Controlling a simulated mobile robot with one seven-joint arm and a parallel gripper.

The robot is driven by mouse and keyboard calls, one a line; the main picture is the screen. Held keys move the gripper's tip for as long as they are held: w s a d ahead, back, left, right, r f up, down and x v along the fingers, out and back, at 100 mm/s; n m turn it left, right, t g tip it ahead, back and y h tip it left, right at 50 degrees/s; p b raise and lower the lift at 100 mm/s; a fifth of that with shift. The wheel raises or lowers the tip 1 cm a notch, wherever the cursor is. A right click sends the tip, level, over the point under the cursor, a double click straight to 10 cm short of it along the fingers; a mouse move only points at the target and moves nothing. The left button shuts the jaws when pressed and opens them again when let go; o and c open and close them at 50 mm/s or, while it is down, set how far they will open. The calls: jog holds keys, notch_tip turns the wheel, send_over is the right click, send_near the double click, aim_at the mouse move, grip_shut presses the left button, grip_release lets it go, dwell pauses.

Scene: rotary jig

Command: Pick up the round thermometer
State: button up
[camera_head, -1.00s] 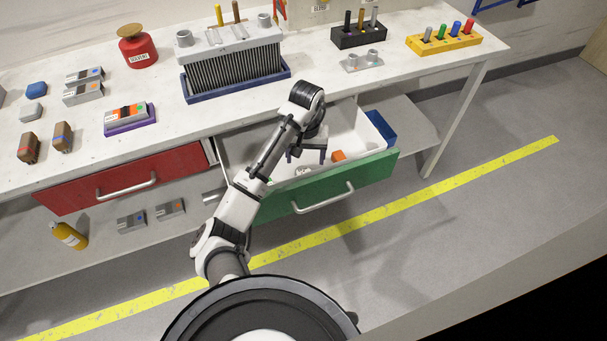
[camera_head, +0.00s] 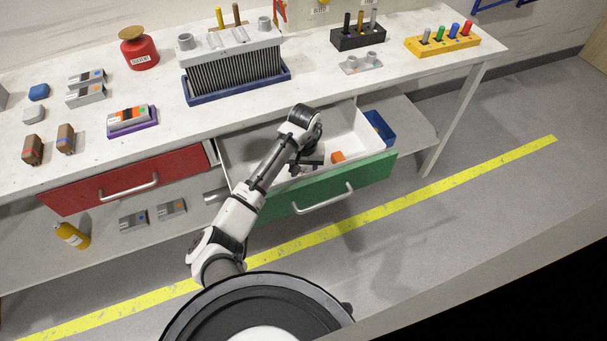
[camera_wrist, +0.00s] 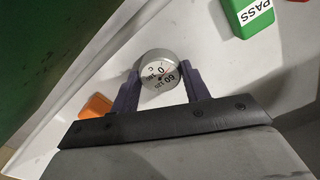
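The round thermometer (camera_wrist: 159,70) has a silver rim and a pale dial with numbers. It lies in the open green-fronted drawer (camera_head: 330,190). My gripper (camera_wrist: 160,78) is down in the drawer with one dark purple finger on each side of the thermometer. The fingers are apart, very near its rim; I cannot tell whether they touch it. In the head view my gripper (camera_head: 306,163) is inside the drawer and hides most of the thermometer.
An orange object (camera_head: 338,157) lies in the drawer, and a green block marked PASS (camera_wrist: 247,14) shows in the wrist view. A blue bin (camera_head: 379,127) is right of the drawer. The worktop above holds a finned block (camera_head: 232,62) and peg racks.

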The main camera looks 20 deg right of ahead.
jog(key=shift+c, duration=1.3)
jog(key=shift+r, duration=0.15)
notch_tip(320, 180, up, 20)
jog(key=shift+p, duration=0.35)
